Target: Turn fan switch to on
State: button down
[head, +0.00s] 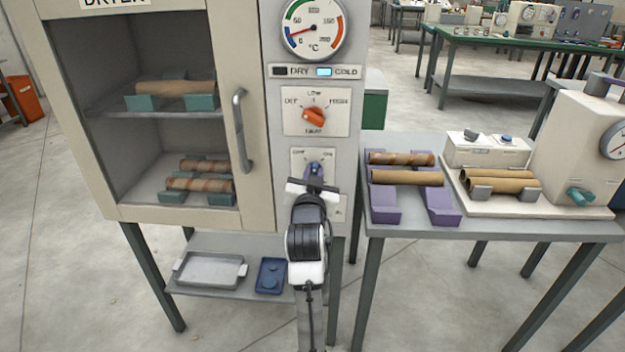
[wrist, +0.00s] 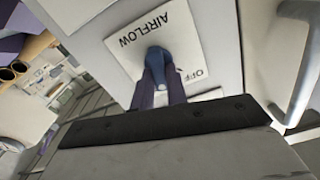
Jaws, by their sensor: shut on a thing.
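The fan switch (head: 315,167) is a blue knob on a white plate low on the dryer's control panel. Its plate has a label on each side of the knob in the head view. In the wrist view the blue knob (wrist: 160,58) sits on a plate reading AIRFLOW and OFF, shown upside down. My gripper (head: 314,178) is at the knob, in front of the panel. Its two dark purple fingers (wrist: 163,82) are closed on the knob, one on each side. The fingers and wrist hide part of the knob and plate, and its exact pointing direction cannot be told.
Above are an orange heat knob (head: 313,117), DRY/COLD lights (head: 315,71) and a gauge (head: 312,28). The dryer door's grey handle (head: 240,130) stands out left of the panel. A grey side table (head: 400,232) with purple tube stands (head: 386,205) is close on the right.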

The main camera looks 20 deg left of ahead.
jog(key=m+b, duration=0.1)
jog(key=m, duration=0.4)
jog(key=shift+d+f+b, duration=0.1)
jog(key=shift+d+b, duration=0.05)
jog(key=shift+b, duration=0.15)
jog(key=shift+m, duration=0.3)
jog(key=c, duration=1.4)
grip_release()
jog(key=p+v, duration=0.2)
jog(key=v, duration=1.1)
jog(key=shift+s, duration=0.35)
